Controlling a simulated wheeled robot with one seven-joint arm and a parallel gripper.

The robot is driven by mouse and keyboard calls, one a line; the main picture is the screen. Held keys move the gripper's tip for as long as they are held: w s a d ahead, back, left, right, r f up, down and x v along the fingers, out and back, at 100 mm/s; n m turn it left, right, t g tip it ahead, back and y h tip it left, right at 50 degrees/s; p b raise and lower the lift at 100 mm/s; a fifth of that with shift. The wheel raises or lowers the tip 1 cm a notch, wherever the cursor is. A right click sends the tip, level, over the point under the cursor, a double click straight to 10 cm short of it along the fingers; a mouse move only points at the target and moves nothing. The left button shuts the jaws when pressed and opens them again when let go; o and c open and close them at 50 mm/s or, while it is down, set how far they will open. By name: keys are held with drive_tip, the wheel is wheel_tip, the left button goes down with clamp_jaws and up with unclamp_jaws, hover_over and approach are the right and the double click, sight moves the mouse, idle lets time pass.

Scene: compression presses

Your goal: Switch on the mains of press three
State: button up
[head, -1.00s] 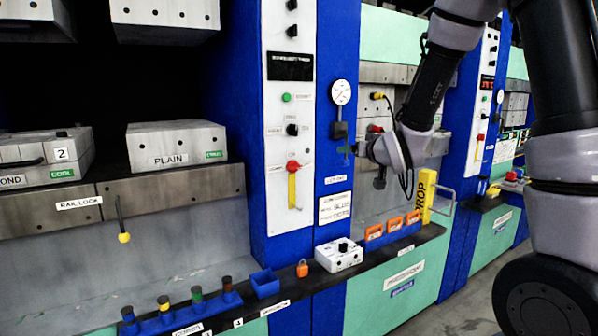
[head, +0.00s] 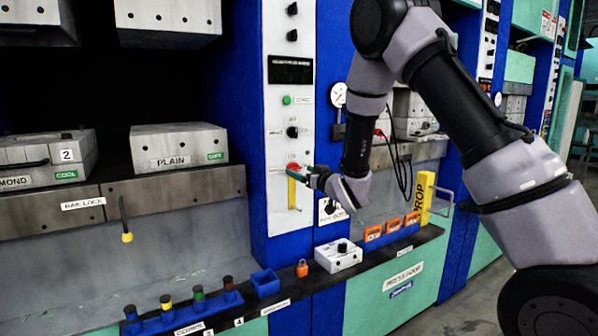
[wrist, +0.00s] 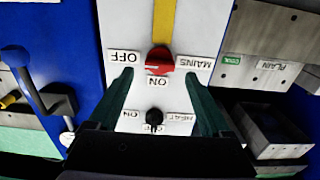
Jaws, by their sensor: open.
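The red mains switch (wrist: 159,60) sits on a white panel above a yellow strip and shows in the head view (head: 292,167) too. In the wrist view, which is upside down, OFF is left of the switch, MAINS right and ON just below it. A small pale mark on the knob faces the OFF side. My gripper (wrist: 158,76) is open, its green fingers on either side of the switch; contact cannot be told. In the head view my gripper (head: 302,173) is at the panel, partly covering the switch. No press number is readable.
A black heat knob (wrist: 154,118) is close to the switch between my fingers. A white control box (head: 338,255), an orange padlock (head: 302,268) and a blue bin (head: 265,283) stand on the ledge below. A gauge (head: 338,95) hangs to the right.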

sight(294, 169)
drive_tip(key=shift+x, duration=1.2)
clamp_jaws()
